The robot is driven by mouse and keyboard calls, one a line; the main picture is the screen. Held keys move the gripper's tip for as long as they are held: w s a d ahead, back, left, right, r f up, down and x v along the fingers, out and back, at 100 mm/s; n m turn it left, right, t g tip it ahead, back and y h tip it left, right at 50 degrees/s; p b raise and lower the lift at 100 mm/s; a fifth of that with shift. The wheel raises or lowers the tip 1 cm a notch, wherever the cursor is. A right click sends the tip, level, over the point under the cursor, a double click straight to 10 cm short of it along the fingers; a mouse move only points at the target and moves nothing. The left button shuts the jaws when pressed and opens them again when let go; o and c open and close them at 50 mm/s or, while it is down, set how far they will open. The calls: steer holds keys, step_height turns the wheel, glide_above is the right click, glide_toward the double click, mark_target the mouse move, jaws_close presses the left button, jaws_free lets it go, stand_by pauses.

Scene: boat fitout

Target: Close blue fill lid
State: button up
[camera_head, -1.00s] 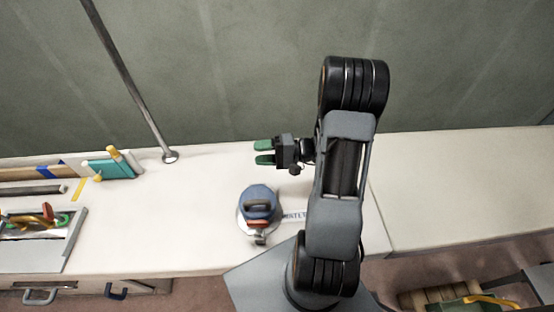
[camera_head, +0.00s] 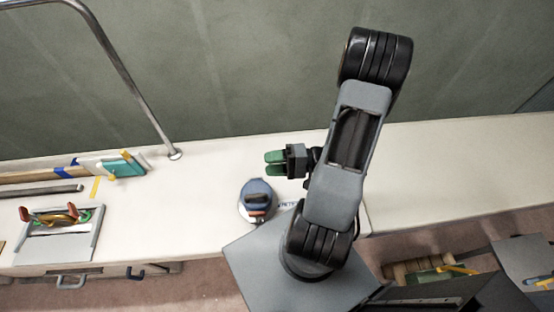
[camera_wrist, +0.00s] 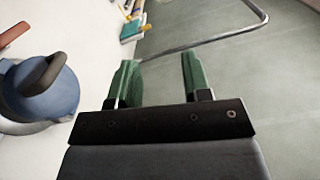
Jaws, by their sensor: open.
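The blue fill lid (camera_head: 257,193) is a round blue cap with a dark raised handle, on the white deck in the head view. A red-orange part and a pale metal ring show at its edge. In the wrist view the lid (camera_wrist: 48,88) is at the left, with its dark handle upward. It looks tilted on its base, but how far I cannot tell. My gripper (camera_head: 274,163) has green fingers and is open and empty. It is above the deck, a little beyond the lid in the head view. In the wrist view its fingers (camera_wrist: 158,82) are apart with nothing between them.
A metal rail (camera_head: 132,80) meets the deck at the left. A grey tray (camera_head: 50,243) with tools and a teal block (camera_head: 122,164) lie further left. The white deck (camera_head: 440,180) is clear at right. A dark green wall stands behind.

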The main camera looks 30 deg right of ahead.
steer(key=s, duration=0.1)
steer(key=s+r+p, duration=0.1)
steer(key=s+p, duration=0.1)
steer(key=shift+a+r, duration=0.15)
steer(key=shift+a, duration=0.1)
stand_by(0.6)
